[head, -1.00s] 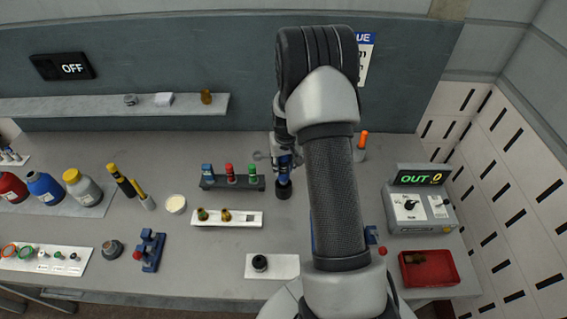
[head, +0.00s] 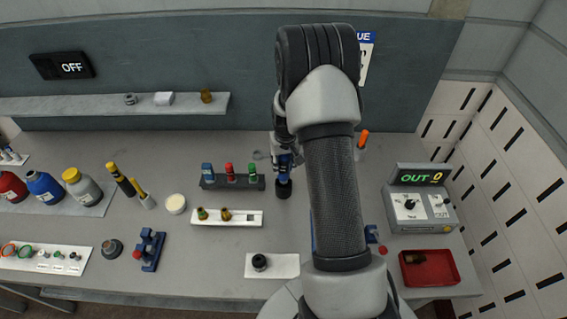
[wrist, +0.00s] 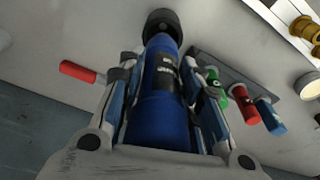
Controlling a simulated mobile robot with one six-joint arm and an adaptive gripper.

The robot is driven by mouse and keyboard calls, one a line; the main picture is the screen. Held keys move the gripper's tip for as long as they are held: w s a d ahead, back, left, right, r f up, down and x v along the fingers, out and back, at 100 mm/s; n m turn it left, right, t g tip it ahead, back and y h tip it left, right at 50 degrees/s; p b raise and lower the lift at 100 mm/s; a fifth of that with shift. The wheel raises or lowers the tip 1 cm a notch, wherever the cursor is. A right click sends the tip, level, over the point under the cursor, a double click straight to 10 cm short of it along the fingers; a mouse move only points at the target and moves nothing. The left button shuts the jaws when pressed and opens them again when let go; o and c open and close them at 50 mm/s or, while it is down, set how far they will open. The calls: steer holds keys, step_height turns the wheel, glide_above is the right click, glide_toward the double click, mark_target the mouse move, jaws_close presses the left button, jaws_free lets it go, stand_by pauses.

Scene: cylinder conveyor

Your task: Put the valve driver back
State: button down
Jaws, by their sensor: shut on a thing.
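My gripper (head: 285,164) is shut on a blue cylindrical tool, which I take to be the valve driver (wrist: 165,105). In the wrist view my gripper's fingers (wrist: 168,70) close on both sides of it. The driver has a label and a wide black end (wrist: 161,22). In the head view that black end (head: 284,188) points down, right of the dark rack, close to the table. I cannot tell whether it touches the table. My arm hides part of the worktop.
A dark rack (head: 222,184) holds blue, red and green pieces just left of the driver. A white tray (head: 238,218) lies in front. An orange-handled tool (head: 364,136) stands behind my arm. The control box (head: 420,212) and red bin (head: 447,272) are at right.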

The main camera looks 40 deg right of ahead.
mark_target(283, 171)
steer(key=shift+f+b, duration=1.5)
steer(key=shift+f, duration=0.25)
steer(key=shift+f+b, duration=0.8)
steer(key=shift+f, duration=0.1)
steer(key=shift+f+b, duration=0.75)
steer(key=shift+f, duration=0.15)
steer(key=shift+r, duration=0.2)
steer(key=shift+r+p, duration=1)
steer(key=shift+r, duration=0.6)
steer(key=shift+s+a, duration=0.1)
steer(key=shift+s, duration=0.05)
steer(key=shift+w+r, duration=0.1)
steer(key=shift+w, duration=0.1)
